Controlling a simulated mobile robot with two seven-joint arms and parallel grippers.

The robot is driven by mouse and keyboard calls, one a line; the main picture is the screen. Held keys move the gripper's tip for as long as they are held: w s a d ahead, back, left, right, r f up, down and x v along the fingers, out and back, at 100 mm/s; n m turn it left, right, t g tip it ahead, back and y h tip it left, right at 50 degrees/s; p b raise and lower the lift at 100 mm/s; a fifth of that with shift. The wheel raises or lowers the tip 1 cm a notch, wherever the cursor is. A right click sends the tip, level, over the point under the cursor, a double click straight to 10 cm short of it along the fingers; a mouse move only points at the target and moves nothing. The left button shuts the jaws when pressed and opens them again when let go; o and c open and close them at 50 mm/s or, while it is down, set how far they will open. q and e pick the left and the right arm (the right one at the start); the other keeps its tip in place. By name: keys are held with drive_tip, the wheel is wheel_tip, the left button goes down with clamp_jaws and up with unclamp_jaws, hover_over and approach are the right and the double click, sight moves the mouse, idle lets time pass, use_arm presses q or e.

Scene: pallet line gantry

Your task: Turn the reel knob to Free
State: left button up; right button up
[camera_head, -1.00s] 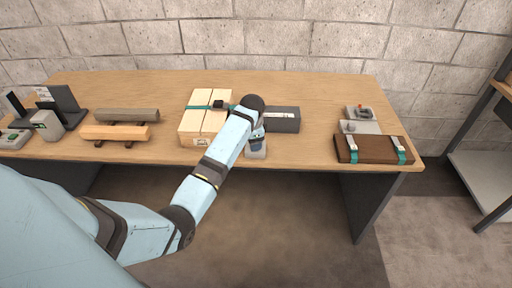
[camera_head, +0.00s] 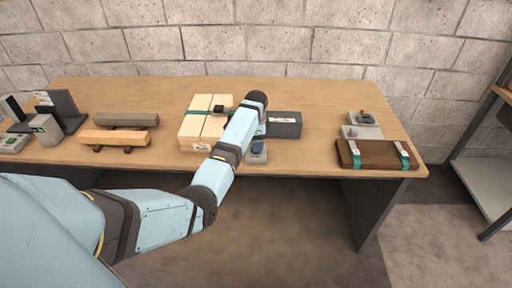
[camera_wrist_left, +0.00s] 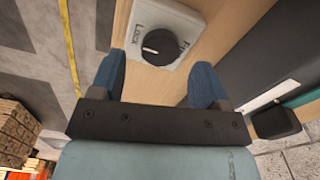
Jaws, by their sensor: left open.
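The reel knob (camera_wrist_left: 158,43) is a black round dial with a pale mark, on a light grey plate (camera_wrist_left: 182,22) in the left wrist view. The plate carries a "Lock" label on the left and a "Free" label on the right. The pale mark lies on the dial's left side, nearer Lock. My left gripper (camera_wrist_left: 160,62) is open, its blue fingers on either side of the knob in the picture, apart from it as far as I can tell. In the head view the unit (camera_head: 257,159) sits at the table's front edge, below my left gripper (camera_head: 258,147). My right gripper is not in view.
A pale wooden box (camera_head: 196,129) with a teal strap stands left of the knob unit, a dark grey box (camera_head: 285,130) behind right. A brown strapped case (camera_head: 378,155) and a small grey unit (camera_head: 362,131) lie further right. Table between them is clear.

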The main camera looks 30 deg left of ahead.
use_arm(q)
drive_tip(key=shift+f, duration=1.6)
